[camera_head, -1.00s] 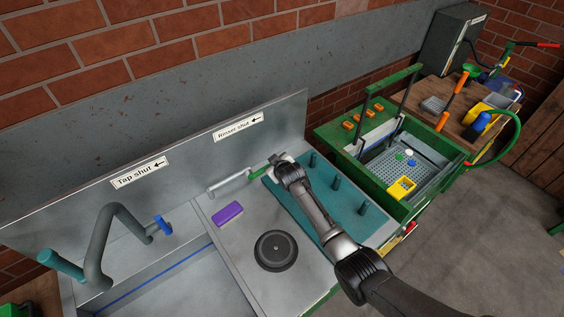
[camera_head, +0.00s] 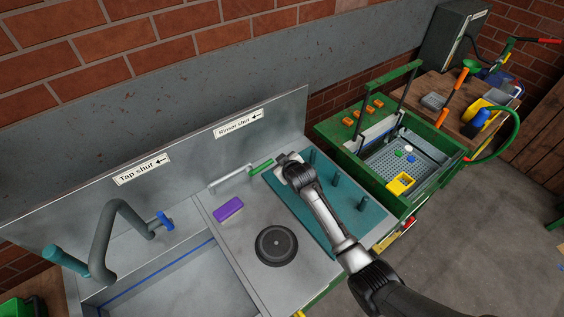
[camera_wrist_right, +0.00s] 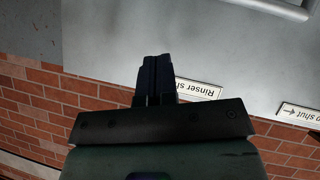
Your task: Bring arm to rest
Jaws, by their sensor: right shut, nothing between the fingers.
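My right arm comes in from the lower right of the head view, over the teal peg mat (camera_head: 318,214). Its gripper (camera_head: 281,159) is beside the right end of the green lever handle (camera_head: 261,166), close to the grey back panel. A small gap seems to show between gripper and handle. In the right wrist view the dark fingers (camera_wrist_right: 155,75) are together with nothing between them, in front of the grey panel and partly over the "Rinser shut" label (camera_wrist_right: 200,90). My left gripper is not in view.
A grey tap (camera_head: 105,235) with a blue lever stands left. A purple block (camera_head: 228,209) and a round black disc (camera_head: 276,246) lie on the metal counter. A green-framed basket station (camera_head: 440,150) is right of the mat. Space above the counter's left part is clear.

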